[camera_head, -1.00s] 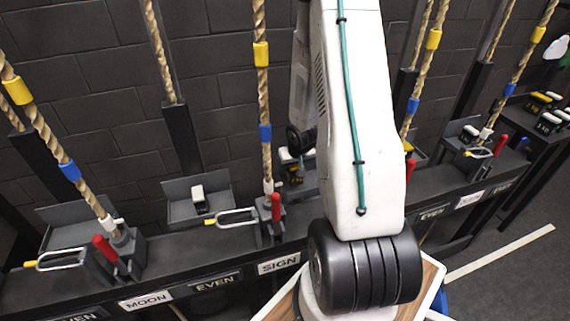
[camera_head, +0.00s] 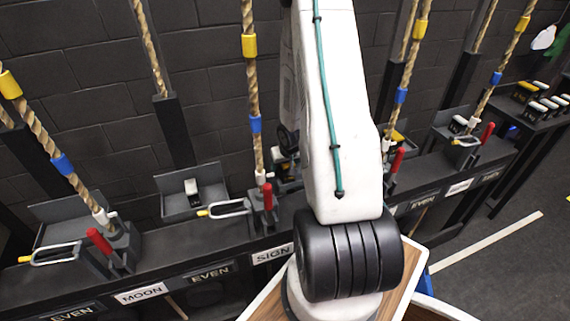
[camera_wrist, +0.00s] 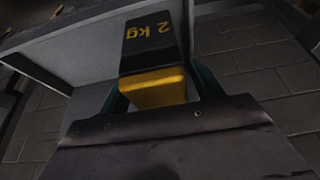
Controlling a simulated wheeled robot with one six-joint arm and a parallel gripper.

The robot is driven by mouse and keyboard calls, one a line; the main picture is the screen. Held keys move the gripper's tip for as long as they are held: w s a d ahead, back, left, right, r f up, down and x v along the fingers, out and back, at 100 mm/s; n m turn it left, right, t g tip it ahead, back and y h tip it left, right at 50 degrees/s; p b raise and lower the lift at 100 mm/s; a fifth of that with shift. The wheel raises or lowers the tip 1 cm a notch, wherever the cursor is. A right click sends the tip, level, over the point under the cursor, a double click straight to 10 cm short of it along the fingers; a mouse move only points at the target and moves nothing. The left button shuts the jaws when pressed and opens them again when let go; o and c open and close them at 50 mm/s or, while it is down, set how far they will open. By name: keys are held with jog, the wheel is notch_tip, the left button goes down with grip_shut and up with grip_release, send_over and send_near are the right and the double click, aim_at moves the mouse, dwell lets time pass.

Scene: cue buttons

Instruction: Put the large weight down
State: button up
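A black and yellow weight (camera_wrist: 155,60) marked "2 kg" shows in the wrist view, just beyond the dark body of my gripper. The teal fingers of my gripper (camera_wrist: 160,92) show at both sides of its yellow part and appear shut on it. A grey tray (camera_wrist: 70,50) with raised walls lies around and behind the weight. I cannot tell whether the weight touches its floor.
A long dark bench (camera_head: 190,240) with word labels carries several ropes, red levers (camera_head: 267,197) and grey trays. A tray (camera_head: 190,207) left of my arm holds a small white-topped weight (camera_head: 191,187). More weights stand on a table (camera_head: 535,110) at right. A dark brick wall rises behind.

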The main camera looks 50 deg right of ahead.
jog(key=shift+r, duration=0.1)
jog(key=v, duration=1.2)
jog(key=shift+w, duration=0.1)
dwell(0.7)
